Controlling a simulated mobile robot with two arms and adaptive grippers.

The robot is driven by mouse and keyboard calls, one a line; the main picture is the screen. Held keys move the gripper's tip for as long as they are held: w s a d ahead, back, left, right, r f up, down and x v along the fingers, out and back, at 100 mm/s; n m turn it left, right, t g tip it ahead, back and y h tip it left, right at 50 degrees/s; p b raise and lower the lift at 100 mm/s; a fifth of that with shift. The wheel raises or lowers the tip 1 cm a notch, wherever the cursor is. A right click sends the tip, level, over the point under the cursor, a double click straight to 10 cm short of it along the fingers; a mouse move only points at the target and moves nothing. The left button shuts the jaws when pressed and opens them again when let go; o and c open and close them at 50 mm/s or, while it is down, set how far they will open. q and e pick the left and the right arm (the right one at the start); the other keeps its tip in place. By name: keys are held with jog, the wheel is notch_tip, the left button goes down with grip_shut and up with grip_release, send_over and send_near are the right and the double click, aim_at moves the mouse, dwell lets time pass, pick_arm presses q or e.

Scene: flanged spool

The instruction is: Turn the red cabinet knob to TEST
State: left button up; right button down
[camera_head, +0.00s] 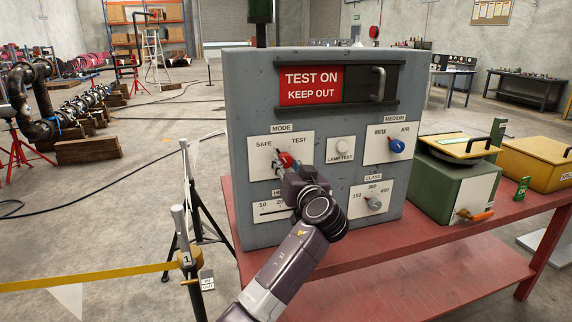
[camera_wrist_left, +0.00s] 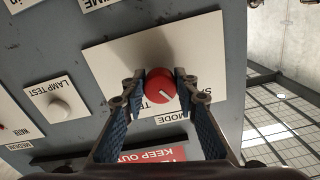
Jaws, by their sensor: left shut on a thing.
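The red knob (camera_head: 286,159) sits on the white MODE plate (camera_head: 306,143) of the grey cabinet (camera_head: 238,100), below the printed words SAFE at left and TEST at right. My left gripper (camera_head: 284,166) is at the knob and hides part of it. In the left wrist view, which is upside down, the fingers of the left gripper (camera_wrist_left: 160,86) are shut on the two sides of the red knob (camera_wrist_left: 161,80). The knob's white mark slants to the lower right there, toward the partly hidden SAFE label. My right gripper is not in view.
On the cabinet are a LAMP TEST button (camera_head: 341,146), a blue MEDIUM knob (camera_head: 397,146), a grey CLASS knob (camera_head: 374,203) and a sliding sign (camera_head: 311,85) reading TEST ON. The cabinet stands on a red table (camera_head: 450,232) beside a green box (camera_head: 455,190). A barrier post (camera_head: 185,235) is at left.

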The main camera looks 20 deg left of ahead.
pick_arm(q)
jog(key=m, duration=0.3)
jog(key=shift+r, duration=0.1)
jog(key=m+p, duration=0.2)
jog(key=m, duration=0.2)
jog(key=shift+a+r, duration=0.1)
jog(key=m+p, duration=0.2)
jog(key=m, duration=0.2)
jog(key=shift+r, duration=0.1)
jog(key=shift+s+m+p, duration=0.1)
jog(key=shift+m+p, duration=1.05)
jog(key=shift+m, duration=0.55)
jog(key=o, duration=1.2)
jog(key=shift+c, duration=0.2)
jog(key=v, duration=1.2)
